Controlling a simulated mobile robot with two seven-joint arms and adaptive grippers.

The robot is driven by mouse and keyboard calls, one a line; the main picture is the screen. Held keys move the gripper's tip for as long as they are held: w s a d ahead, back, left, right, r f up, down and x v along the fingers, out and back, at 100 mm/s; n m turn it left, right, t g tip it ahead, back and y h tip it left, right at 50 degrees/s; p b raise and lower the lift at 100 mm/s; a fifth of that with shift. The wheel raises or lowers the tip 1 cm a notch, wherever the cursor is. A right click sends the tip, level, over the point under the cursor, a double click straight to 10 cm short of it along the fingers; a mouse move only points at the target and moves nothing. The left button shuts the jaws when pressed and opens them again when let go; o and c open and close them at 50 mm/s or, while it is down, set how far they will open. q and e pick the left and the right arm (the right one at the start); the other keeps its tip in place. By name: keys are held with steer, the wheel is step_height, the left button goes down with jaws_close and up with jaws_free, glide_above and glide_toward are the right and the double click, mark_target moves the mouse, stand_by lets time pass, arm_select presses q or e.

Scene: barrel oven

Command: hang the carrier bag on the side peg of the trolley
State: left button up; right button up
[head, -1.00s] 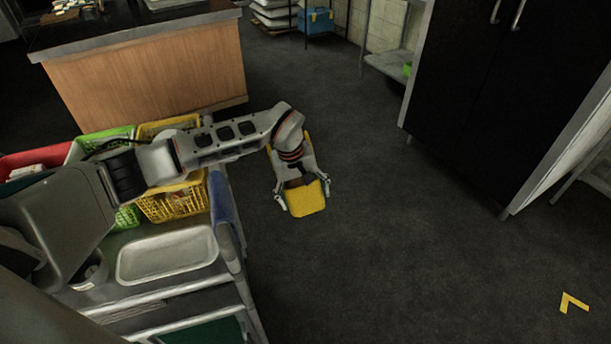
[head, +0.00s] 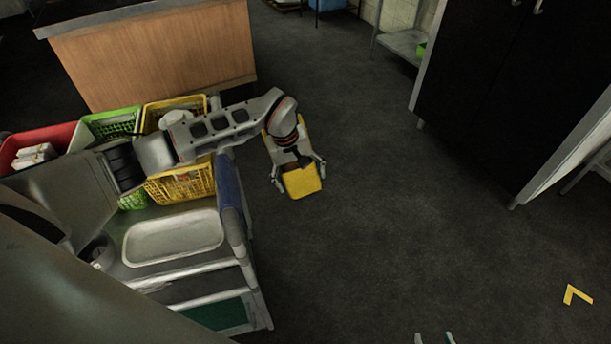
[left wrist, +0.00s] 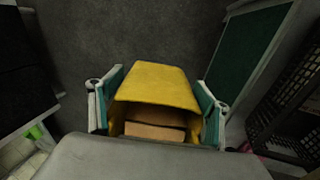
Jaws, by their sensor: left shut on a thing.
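The yellow carrier bag (head: 303,182) is held over the dark floor, to the right of the trolley. My left gripper (head: 298,178) is shut on it, with a finger at each side. In the left wrist view the bag (left wrist: 155,82) hangs open between the fingers, with brown box-like things inside. The trolley (head: 258,300) is a grey metal cart at lower left, partly covered by my left arm. I cannot make out its side peg. The tips of my right gripper (head: 434,338) show at the bottom edge, apart and with only floor between them.
A blue cloth (head: 231,190) hangs on the trolley's right side. The trolley carries a metal tray (head: 130,250) and red, green and yellow baskets (head: 180,187). A wooden counter (head: 160,65) stands behind, a black cabinet (head: 480,90) at right. The floor between is clear.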

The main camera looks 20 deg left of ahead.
mark_target(284, 185)
arm_select(q)
steer(key=shift+s+a+f, duration=0.1)
steer(key=shift+s+a, duration=0.9)
steer(key=shift+a, duration=0.3)
steer(key=shift+s+a+f+p, duration=0.1)
steer(key=shift+s+a+p, duration=0.3)
steer(key=shift+s+a, duration=0.25)
steer(key=shift+a, duration=0.25)
steer(key=shift+s+a+f, duration=0.35)
steer(key=shift+a+f, duration=0.05)
arm_select(e)
steer(key=shift+a+r, duration=0.15)
steer(key=shift+r, duration=0.25)
arm_select(q)
steer(key=shift+f, duration=0.1)
arm_select(e)
steer(key=shift+w+r, duration=0.2)
arm_select(q)
steer(key=o, duration=1.3)
steer(key=shift+o, duration=0.2)
